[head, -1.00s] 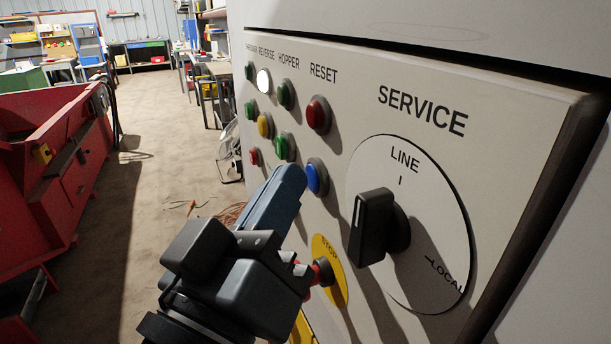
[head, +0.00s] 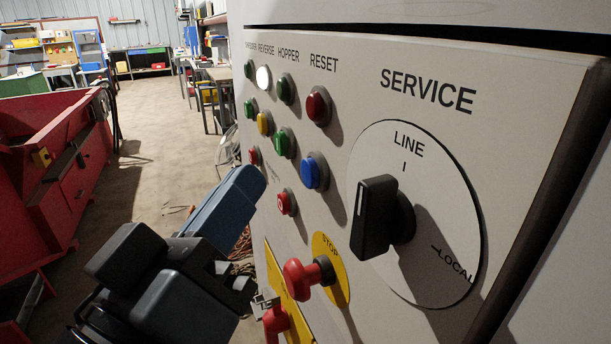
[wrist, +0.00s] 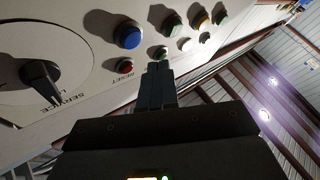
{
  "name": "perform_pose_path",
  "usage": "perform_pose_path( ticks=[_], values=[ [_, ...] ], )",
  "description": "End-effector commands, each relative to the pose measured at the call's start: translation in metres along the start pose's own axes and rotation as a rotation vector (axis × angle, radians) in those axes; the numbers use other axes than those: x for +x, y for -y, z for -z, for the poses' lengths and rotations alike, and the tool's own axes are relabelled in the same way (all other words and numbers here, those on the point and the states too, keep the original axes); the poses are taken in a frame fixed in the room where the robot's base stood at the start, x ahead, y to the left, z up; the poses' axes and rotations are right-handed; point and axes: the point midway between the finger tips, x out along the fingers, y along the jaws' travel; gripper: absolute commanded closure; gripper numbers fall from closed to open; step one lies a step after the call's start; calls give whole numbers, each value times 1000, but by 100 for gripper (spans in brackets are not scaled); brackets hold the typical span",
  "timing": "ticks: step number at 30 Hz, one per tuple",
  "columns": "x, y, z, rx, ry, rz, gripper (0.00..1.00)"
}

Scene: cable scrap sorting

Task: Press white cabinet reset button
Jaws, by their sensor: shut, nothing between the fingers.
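The white cabinet panel (head: 395,65) fills the right of the head view. Under its RESET label are a red button (head: 318,106) and, lower, a blue button (head: 314,172). In the wrist view that red button (wrist: 125,67) and the blue button (wrist: 128,37) lie left of the fingertips. My gripper (head: 252,183) is shut and empty, with its blue-grey fingers together, left of the blue button in the head view. In the wrist view my gripper (wrist: 158,68) points up at the panel near a green button (wrist: 160,52). I cannot tell whether the tips touch the panel.
A black LINE/LOCAL selector (head: 382,216) sits right of the buttons. A red emergency stop (head: 303,278) on a yellow disc sticks out below. A red machine (head: 62,160) stands at the left, with open floor (head: 150,110) between it and the cabinet.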

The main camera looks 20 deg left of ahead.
Motion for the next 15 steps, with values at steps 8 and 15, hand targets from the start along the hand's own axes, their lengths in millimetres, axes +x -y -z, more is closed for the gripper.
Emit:
perform_pose_path(
  ticks=[8, 15],
  values=[
    [-17, 13, 11, 0, 0, 1, 100],
    [-20, 15, 14, -2, 0, 0, 100]
  ],
)
